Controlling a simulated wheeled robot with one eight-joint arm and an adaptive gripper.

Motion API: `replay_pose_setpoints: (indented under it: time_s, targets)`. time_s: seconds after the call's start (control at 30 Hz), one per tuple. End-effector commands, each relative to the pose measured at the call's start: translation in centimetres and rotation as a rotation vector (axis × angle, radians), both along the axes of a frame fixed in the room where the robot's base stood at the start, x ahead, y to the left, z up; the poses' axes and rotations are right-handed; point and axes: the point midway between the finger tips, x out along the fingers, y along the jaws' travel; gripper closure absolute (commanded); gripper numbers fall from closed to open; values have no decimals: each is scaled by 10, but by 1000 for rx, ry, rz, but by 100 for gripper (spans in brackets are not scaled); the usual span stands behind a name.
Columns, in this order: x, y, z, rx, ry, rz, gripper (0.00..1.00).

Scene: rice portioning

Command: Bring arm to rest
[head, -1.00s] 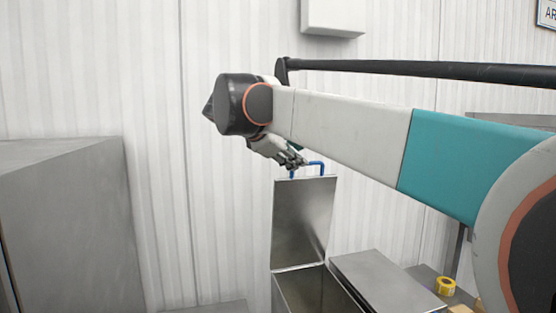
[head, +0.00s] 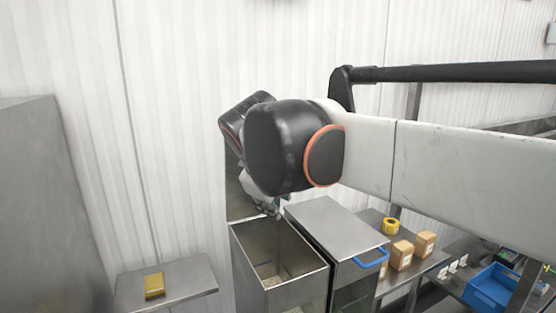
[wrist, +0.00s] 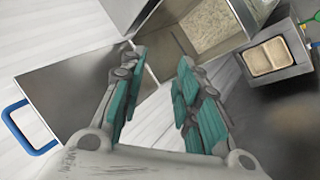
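My gripper (head: 270,207) is partly hidden behind my dark wrist in the head view, just above the back of an open steel bin (head: 280,245). In the wrist view its two teal-padded fingers (wrist: 160,62) are spread with nothing between them. The bin's raised lid (head: 238,190) is mostly covered by my arm in the head view. In the wrist view the lid (wrist: 75,90) lies to the left of the fingers, with its blue handle (wrist: 22,128) clear of them. Pale grain (wrist: 215,27) lies inside the bin.
A closed steel bin (head: 325,222) with a blue handle stands right of the open one. A side table holds yellow tape (head: 390,226) and cardboard boxes (head: 402,255). A blue crate (head: 492,288) is at lower right. A gold block (head: 154,286) lies on a left shelf (head: 200,277).

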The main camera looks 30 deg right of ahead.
Motion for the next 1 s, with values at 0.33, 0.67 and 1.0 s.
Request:
replay_pose_setpoints:
  time_s: [0.33,0.67,1.0]
  targets:
    - [-103,27,-114,458,-118,-249,70]
    - [-145,47,-186,691,-169,-389,70]
    - [-144,47,-251,686,-167,-385,70]
